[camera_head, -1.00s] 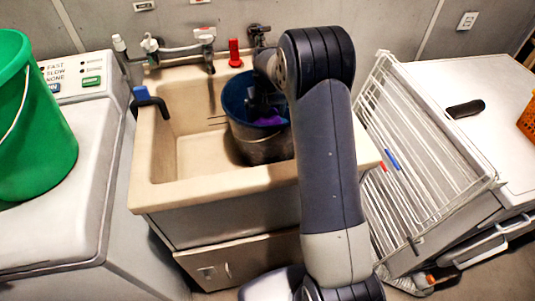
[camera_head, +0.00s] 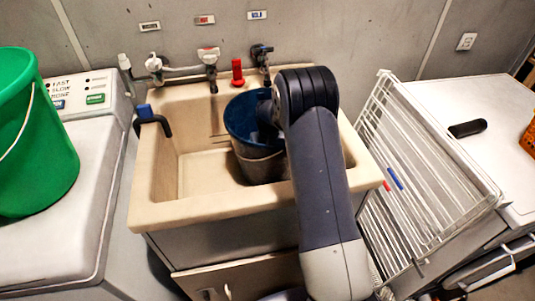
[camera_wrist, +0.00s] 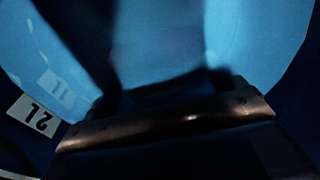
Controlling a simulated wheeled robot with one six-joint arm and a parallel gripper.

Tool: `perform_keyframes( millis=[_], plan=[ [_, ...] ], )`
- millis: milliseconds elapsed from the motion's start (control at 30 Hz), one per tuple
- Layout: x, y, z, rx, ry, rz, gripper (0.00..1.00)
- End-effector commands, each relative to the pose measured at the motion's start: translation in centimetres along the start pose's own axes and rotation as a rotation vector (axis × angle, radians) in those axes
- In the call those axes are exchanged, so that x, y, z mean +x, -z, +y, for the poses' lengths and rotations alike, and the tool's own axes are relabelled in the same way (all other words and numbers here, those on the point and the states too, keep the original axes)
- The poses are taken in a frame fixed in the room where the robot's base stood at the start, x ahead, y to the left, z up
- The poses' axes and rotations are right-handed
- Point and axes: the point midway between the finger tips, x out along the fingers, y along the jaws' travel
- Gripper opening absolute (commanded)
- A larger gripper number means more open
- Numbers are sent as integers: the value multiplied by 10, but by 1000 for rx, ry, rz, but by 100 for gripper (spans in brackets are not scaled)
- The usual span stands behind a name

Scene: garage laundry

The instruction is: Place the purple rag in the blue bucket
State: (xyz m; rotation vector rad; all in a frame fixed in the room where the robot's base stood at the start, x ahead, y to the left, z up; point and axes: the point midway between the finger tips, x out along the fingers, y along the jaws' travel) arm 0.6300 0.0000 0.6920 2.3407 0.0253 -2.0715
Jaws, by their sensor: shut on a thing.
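The blue bucket (camera_head: 241,118) stands in the beige sink, with its blue inside partly hidden by my arm. In the wrist view, the bucket's pale blue inner wall (camera_wrist: 262,38) fills most of the picture, with a "2L" mark at the left. My gripper (camera_wrist: 165,95) is down in the bucket, dark at the bottom of that view. It is shut on the purple rag, which cannot be clearly made out in either current view. In the head view my arm covers the gripper.
The sink (camera_head: 160,212) has taps along its back and a red bottle (camera_head: 237,72) on its back ledge. A green bucket (camera_head: 40,140) stands on the washer at left. A white drying rack (camera_head: 415,175) leans at right. The sink's left basin is clear.

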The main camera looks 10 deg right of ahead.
Motion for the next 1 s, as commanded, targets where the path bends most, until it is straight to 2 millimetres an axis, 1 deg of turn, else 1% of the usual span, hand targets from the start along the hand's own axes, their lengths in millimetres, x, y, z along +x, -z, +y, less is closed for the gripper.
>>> perform_keyframes(
  millis=[167, 200, 300, 533, 667, 767, 1000],
  plan=[
    [5, -1, 0, 0, 0, 0, 64],
    [3, 0, 0, 0, 0, 0, 92],
    [3, 0, 0, 0, 0, -1, 100],
    [2, 0, 0, 0, 0, -1, 100],
    [-6, 1, 0, 0, 0, 1, 100],
    [-23, 1, 0, 0, 0, 3, 100],
    [-76, 1, 0, 0, 0, 3, 100]
  ],
)
